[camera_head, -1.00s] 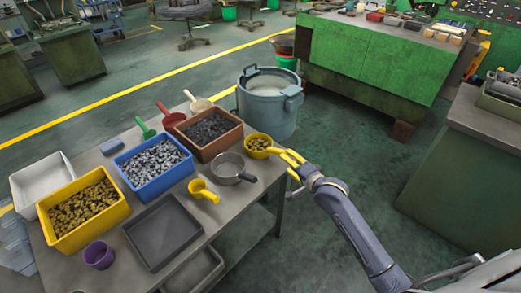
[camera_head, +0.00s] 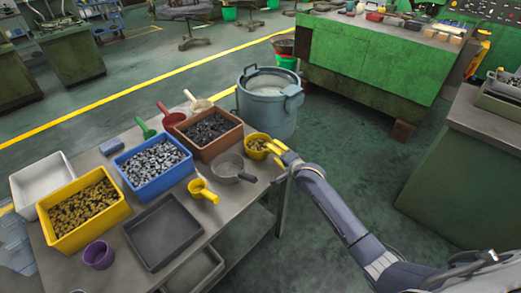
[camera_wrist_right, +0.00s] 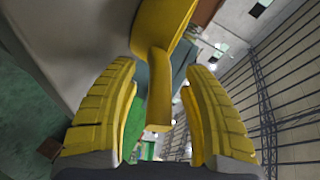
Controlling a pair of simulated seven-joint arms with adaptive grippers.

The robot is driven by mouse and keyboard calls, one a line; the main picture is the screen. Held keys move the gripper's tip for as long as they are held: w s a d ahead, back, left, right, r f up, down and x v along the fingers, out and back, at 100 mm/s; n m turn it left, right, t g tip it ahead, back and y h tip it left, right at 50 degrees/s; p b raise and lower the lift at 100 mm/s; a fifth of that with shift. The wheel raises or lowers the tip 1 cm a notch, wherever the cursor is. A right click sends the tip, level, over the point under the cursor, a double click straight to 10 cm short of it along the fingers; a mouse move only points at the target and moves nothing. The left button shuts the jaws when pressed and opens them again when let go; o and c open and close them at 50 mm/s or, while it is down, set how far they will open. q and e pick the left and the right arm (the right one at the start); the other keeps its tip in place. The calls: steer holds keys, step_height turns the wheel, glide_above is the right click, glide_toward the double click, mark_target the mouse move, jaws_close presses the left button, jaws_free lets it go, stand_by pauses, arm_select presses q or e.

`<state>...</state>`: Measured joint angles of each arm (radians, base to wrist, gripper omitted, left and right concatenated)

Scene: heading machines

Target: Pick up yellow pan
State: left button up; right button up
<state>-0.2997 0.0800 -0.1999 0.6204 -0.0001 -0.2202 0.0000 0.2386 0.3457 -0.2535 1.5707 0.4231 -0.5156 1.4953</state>
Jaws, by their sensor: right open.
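The yellow pan (camera_head: 254,154) sits at the right edge of the grey table, with small brownish-gold pieces in it. My right gripper (camera_head: 281,154) has yellow fingers and is at the pan's right side, over its handle. In the right wrist view, the pan (camera_wrist_right: 163,22) is at the top and its handle points down between the two fingers of the open gripper (camera_wrist_right: 160,118). A gap shows on each side of the handle. The handle is mostly hidden in the head view. My left gripper is out of view.
A grey pan (camera_head: 228,167) and a yellow scoop (camera_head: 203,191) lie left of the yellow pan. A brown bin (camera_head: 187,142), a blue bin (camera_head: 162,182) and a yellow bin (camera_head: 98,224) stand further left. A large grey-blue bucket (camera_head: 267,115) stands behind the table.

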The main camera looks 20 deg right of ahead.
steer(key=shift+w+f, duration=0.1)
steer(key=shift+w, duration=0.25)
jaws_close()
stand_by(0.3)
